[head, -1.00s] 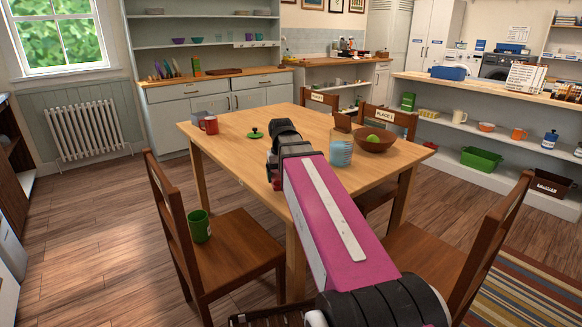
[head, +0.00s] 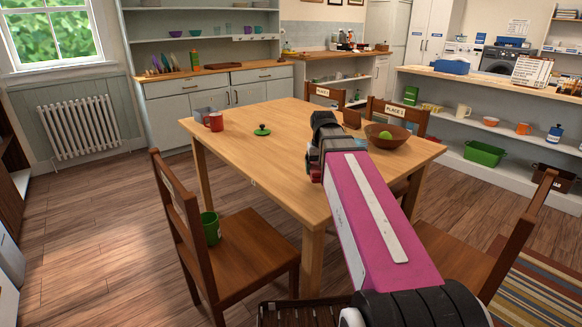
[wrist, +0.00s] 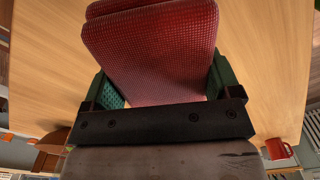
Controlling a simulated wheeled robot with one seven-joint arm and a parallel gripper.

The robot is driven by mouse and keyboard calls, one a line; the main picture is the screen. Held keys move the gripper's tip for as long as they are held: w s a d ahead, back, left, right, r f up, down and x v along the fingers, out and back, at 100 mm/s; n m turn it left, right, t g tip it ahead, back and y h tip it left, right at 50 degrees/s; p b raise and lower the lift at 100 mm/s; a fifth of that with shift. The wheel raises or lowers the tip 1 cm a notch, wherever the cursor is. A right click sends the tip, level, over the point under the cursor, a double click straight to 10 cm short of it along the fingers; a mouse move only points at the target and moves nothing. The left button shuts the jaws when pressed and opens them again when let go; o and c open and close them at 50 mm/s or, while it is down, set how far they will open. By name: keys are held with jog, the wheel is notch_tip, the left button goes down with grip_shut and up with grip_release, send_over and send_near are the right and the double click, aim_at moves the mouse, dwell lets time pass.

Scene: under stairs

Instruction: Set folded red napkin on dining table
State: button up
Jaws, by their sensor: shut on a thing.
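The folded red napkin (wrist: 150,50) fills the upper middle of the wrist view, with a woven texture and layered folds. My gripper (wrist: 165,85) is shut on it, a green-padded finger at each side. Wood of the dining table (wrist: 270,60) shows behind the napkin; I cannot tell the height between them. In the head view the dining table (head: 260,125) stands in the middle, and my arm reaches over its near right part. My fingers are mostly hidden there by the arm.
The table's left and middle are largely clear.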

jog(key=w+a+r+n, duration=0.3)
jog(key=w+a, duration=0.6)
jog(key=a, duration=0.3)
jog(key=w+a+r+n, duration=0.35)
jog(key=w+a, duration=0.55)
jog(key=a, duration=0.4)
send_over(274, 158)
notch_tip(274, 158, down, 7)
jog(key=shift+s+a+f, duration=0.1)
jog(key=shift+a+f, duration=0.05)
jog(key=shift+f, duration=2.1)
jog(key=o, duration=1.1)
jog(key=shift+f, duration=0.1)
notch_tip(274, 158, up, 12)
